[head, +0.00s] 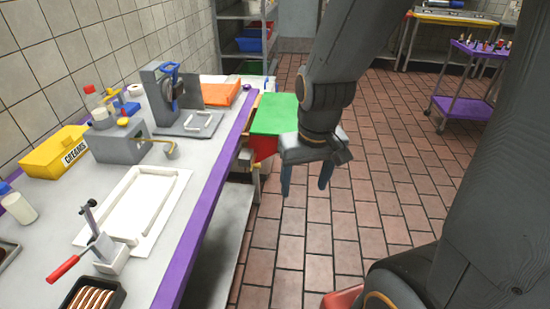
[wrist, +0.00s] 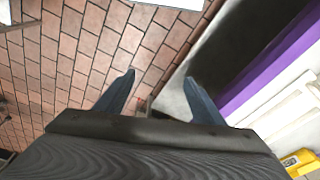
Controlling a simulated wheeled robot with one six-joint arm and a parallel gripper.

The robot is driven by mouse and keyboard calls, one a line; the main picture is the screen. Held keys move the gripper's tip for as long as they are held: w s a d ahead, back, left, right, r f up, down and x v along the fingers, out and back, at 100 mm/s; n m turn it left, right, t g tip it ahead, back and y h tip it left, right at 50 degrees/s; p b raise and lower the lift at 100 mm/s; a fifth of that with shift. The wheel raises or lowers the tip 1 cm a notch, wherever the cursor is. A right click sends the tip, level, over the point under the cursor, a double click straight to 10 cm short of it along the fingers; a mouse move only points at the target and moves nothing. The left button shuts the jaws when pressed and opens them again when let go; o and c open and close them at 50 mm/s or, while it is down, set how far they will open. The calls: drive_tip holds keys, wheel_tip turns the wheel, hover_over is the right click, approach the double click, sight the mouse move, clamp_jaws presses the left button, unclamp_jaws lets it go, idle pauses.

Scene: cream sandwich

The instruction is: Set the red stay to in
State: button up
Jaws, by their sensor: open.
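My gripper (head: 305,188) hangs open and empty over the tiled floor, to the right of the counter. In the wrist view its two blue-grey fingers (wrist: 159,77) are apart with nothing between them. No part is clearly recognisable as the red stay. A red handle (head: 63,269) is on a small grey lever device at the counter's near end, well left of my gripper. A red panel (head: 264,148) shows below a green top (head: 275,114) beyond the counter, behind my gripper. I cannot tell the stay's setting.
The purple-edged counter (head: 212,155) holds a white tray (head: 180,187), a yellow box (head: 52,154), grey devices and bottles. A dark tray (head: 69,297) with brown-and-cream pieces sits at the near end. A purple cart (head: 464,108) stands far right. The middle floor is clear.

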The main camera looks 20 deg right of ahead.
drive_tip(key=w+f+t+b, duration=0.1)
drive_tip(key=w+f+b, duration=0.2)
drive_tip(key=w+f, duration=0.2)
drive_tip(key=w+a+f+m+t+b, duration=0.1)
drive_tip(key=w+f+b, duration=0.3)
drive_tip(key=w+f, duration=0.1)
drive_tip(key=w+f+t+b, duration=0.1)
drive_tip(key=w+f+b, duration=0.3)
drive_tip(key=w+f, duration=0.1)
drive_tip(key=shift+w+a+t, duration=0.3)
drive_tip(key=shift+w+a, duration=0.05)
drive_tip(key=shift+w, duration=0.05)
drive_tip(key=c, duration=0.8)
drive_tip(key=w+d+f+m+t+h+b, duration=0.15)
drive_tip(key=w+f+t+b, duration=0.25)
drive_tip(key=w+f+b, duration=0.9)
drive_tip(key=shift+w+d+f+m+t+h+b, duration=0.5)
drive_tip(key=shift+w+d+f+m+t+h, duration=0.35)
drive_tip(key=shift+w+d+f+h, duration=1.1)
drive_tip(key=shift+w+d+f+m+t+h+b, duration=0.7)
drive_tip(key=shift+w+d+f+t, duration=0.6)
drive_tip(key=shift+w, duration=1.2)
drive_tip(key=shift+w+d+f+m+t+h+b, duration=0.45)
drive_tip(key=shift+w+d+f+t+h, duration=0.3)
drive_tip(key=shift+w+d+f+h, duration=1)
drive_tip(key=shift+w+d+r+y, duration=0.1)
drive_tip(key=shift+w+r+y, duration=0.15)
drive_tip(key=shift+w+r, duration=0.25)
drive_tip(key=shift+c, duration=0.5)
